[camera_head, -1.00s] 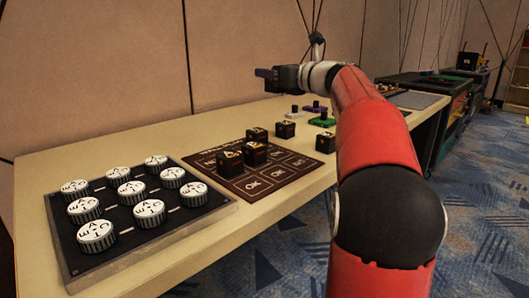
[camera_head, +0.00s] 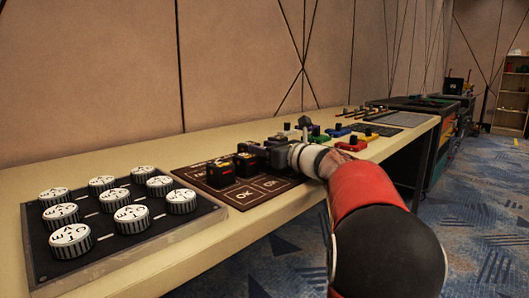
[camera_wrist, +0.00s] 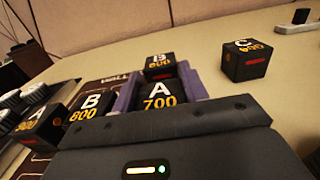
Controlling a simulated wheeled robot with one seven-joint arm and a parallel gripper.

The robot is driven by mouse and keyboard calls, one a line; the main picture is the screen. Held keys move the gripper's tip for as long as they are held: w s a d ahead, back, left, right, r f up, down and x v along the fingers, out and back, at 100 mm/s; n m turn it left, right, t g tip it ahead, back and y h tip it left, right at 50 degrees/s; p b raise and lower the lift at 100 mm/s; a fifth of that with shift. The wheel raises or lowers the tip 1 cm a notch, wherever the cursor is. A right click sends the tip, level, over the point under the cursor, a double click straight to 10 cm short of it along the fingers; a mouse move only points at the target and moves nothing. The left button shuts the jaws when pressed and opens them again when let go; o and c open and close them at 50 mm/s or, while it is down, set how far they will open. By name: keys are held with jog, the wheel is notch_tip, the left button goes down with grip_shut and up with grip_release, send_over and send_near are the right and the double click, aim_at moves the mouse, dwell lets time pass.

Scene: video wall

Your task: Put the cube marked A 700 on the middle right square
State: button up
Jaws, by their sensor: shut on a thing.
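The cube marked A 700 (camera_wrist: 160,98) is black with white and yellow print. In the wrist view it sits between the purple fingers of my gripper (camera_wrist: 160,86), which is shut on it. I cannot tell whether it touches the surface below. In the head view my gripper (camera_head: 277,152) is low at the far right part of the brown board (camera_head: 262,190) and hides the cube. Two black cubes stand on the board, a nearer one (camera_head: 220,173) and one behind it (camera_head: 246,163). The board's right-hand squares are partly hidden by my gripper and wrist.
In the wrist view a cube marked B 800 (camera_wrist: 92,106) and another cube (camera_wrist: 38,127) stand left of my gripper. A B cube (camera_wrist: 160,66) is just beyond it; a C cube (camera_wrist: 243,60) stands right. A tray of white round pieces (camera_head: 165,228) is at the left.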

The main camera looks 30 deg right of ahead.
jog(key=shift+f, duration=0.15)
jog(key=o, duration=1)
jog(key=shift+r, duration=0.3)
jog(key=p+v, duration=0.1)
jog(key=v, duration=1.1)
